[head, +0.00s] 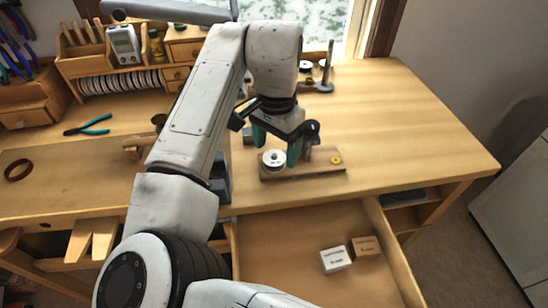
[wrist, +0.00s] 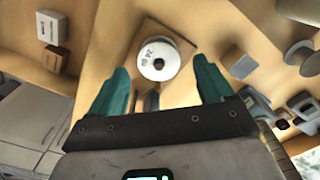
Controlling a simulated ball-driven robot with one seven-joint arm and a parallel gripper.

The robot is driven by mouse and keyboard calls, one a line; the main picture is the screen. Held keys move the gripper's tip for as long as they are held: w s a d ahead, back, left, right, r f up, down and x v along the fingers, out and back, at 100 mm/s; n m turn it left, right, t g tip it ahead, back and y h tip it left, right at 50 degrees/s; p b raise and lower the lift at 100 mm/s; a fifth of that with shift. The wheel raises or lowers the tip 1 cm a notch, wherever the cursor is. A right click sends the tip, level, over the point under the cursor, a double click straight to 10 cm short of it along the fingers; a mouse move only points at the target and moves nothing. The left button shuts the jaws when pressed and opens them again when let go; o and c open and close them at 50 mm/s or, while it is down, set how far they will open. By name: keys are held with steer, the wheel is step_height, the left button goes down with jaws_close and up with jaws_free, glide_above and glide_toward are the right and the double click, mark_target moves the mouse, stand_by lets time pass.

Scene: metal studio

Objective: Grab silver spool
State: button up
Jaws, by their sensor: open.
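The silver spool (head: 273,159), a pale round reel with a dark centre hole, is at the left end of a small wooden board (head: 318,172) on the bench. In the wrist view the spool (wrist: 158,58) shows face-on, with small marks on its face. My gripper (head: 277,148) is open, its green fingers just above and around the spool in the head view. In the wrist view the spool appears between the two fingertips of my gripper (wrist: 161,72), with a visible gap on each side. Whether the fingers are down at spool height I cannot tell.
A small yellow piece (head: 336,160) is on the board's right end. An open drawer (head: 290,225) in front holds a white box (head: 335,259) and a brown box (head: 366,246). Pliers (head: 90,126) lie left. The bench's right side (head: 420,130) is clear.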

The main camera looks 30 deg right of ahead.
steer(key=shift+f, duration=0.95)
steer(key=c, duration=1.1)
steer(key=shift+r, duration=0.1)
